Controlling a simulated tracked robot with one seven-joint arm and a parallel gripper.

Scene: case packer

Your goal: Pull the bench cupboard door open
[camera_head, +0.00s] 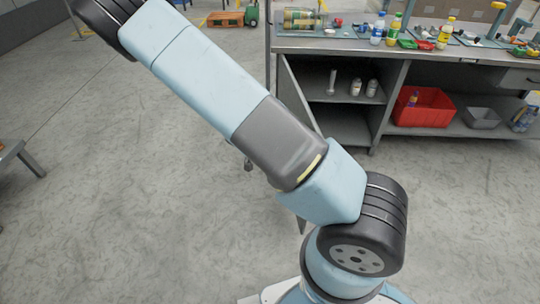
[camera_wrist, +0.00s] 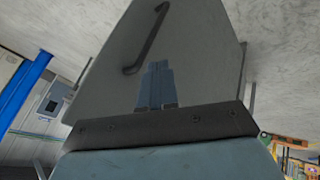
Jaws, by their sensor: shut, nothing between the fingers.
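The bench cupboard door (camera_head: 298,92) stands swung out from the left side of the cupboard (camera_head: 345,122) in the head view, partly hidden behind my arm. The cupboard's inside shows, with a shelf and small white containers (camera_head: 356,87) on it. In the wrist view the grey door panel (camera_wrist: 200,65) fills the middle, with a dark bent bar handle (camera_wrist: 150,42) on it. My gripper (camera_wrist: 157,65) is shut and empty, its blue fingers in front of the panel beside the handle's lower end, not around it. Whether they touch the panel, I cannot tell. The head view does not clearly show my gripper.
The bench top (camera_head: 345,46) carries bottles, trays and small parts. A red crate (camera_head: 424,108) and a grey bin (camera_head: 482,117) stand on the open shelf right of the cupboard. Another table (camera_head: 18,151) is at the left edge. The floor between is clear.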

